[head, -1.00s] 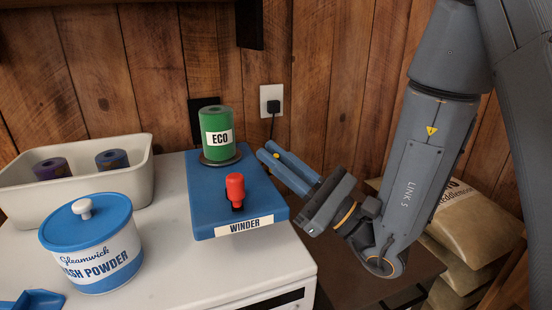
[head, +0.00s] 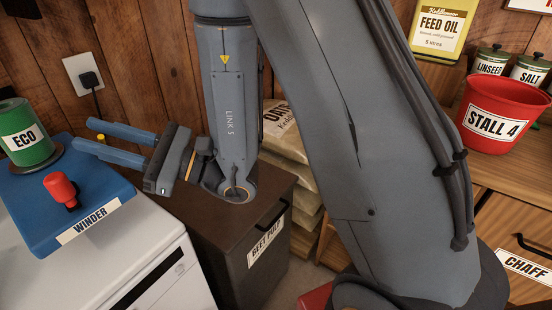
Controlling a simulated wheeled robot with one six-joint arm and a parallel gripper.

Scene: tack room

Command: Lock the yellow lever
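A small yellow knob or lever end (head: 100,137) shows between the fingers of my gripper (head: 82,134), at the far right side of the blue winder (head: 88,195). Most of it is hidden, so I cannot tell how the lever is set. My gripper is open, with its fingers pointing left, one above and one below the yellow piece in the picture. I cannot tell whether either finger touches it. The winder sits on a white cabinet and carries a green ECO spool (head: 22,140) and a red knob (head: 62,189).
A socket with a black plug (head: 88,78) is on the plank wall behind. A dark BEET PULP bin (head: 235,240) stands below my gripper. To the right are feed sacks (head: 290,135), a red STALL 4 bucket (head: 495,115) and a wooden CHAFF chest (head: 520,235).

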